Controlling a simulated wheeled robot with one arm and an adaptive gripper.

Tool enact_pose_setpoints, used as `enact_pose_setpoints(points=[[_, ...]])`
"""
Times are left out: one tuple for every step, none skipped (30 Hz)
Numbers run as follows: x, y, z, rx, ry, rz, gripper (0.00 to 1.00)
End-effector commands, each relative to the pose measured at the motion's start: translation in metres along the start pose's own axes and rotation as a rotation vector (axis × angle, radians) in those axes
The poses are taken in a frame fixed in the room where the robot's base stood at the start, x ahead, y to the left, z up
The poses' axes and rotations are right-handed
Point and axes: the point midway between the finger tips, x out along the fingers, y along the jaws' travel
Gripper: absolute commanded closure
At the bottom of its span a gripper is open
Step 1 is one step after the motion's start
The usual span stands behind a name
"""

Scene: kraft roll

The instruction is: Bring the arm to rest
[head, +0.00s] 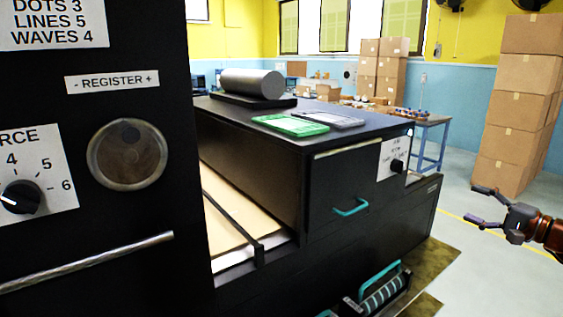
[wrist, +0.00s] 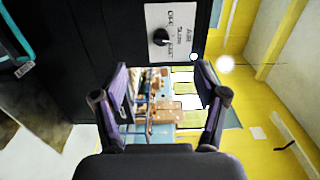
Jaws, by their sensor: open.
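My gripper (head: 478,207) is at the right of the head view, its two fingers spread apart with nothing between them. It is held out in the air to the right of the black machine (head: 258,164), apart from it. In the wrist view my gripper (wrist: 163,97) also shows open and empty, with the room's far side seen between the fingers. The view there is turned on its side.
The machine has a teal drawer handle (head: 351,207), a knob (head: 397,166), a green tray (head: 290,125) and a metal roller (head: 251,81). A striped roller (head: 385,293) sits low in front. Stacked cartons (head: 516,105) stand behind my gripper. Floor between is clear.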

Motion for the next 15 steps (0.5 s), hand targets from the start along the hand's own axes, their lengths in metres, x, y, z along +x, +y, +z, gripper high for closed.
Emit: enact_pose_setpoints(points=[[0.001,0.000,0.001,0.000,-0.002,0.000,0.28],[0.002,0.000,0.001,0.000,-0.003,0.000,0.28],[0.009,-0.003,0.008,-0.003,-0.022,0.004,0.28],[0.013,-0.005,0.012,-0.005,-0.033,0.007,0.28],[0.018,-0.006,0.017,-0.007,-0.045,0.010,0.28],[0.025,-0.008,0.023,-0.009,-0.062,0.015,0.28],[0.030,-0.009,0.028,-0.012,-0.075,0.019,0.28],[0.034,-0.011,0.032,-0.014,-0.087,0.022,0.28],[0.040,-0.013,0.038,-0.017,-0.102,0.027,0.28],[0.044,-0.015,0.044,-0.020,-0.115,0.031,0.28],[0.048,-0.016,0.049,-0.023,-0.128,0.036,0.28],[0.054,-0.019,0.056,-0.027,-0.145,0.042,0.28],[0.058,-0.021,0.063,-0.030,-0.161,0.048,0.28],[0.063,-0.023,0.070,-0.034,-0.176,0.053,0.28],[0.069,-0.025,0.079,-0.038,-0.197,0.061,0.28]])
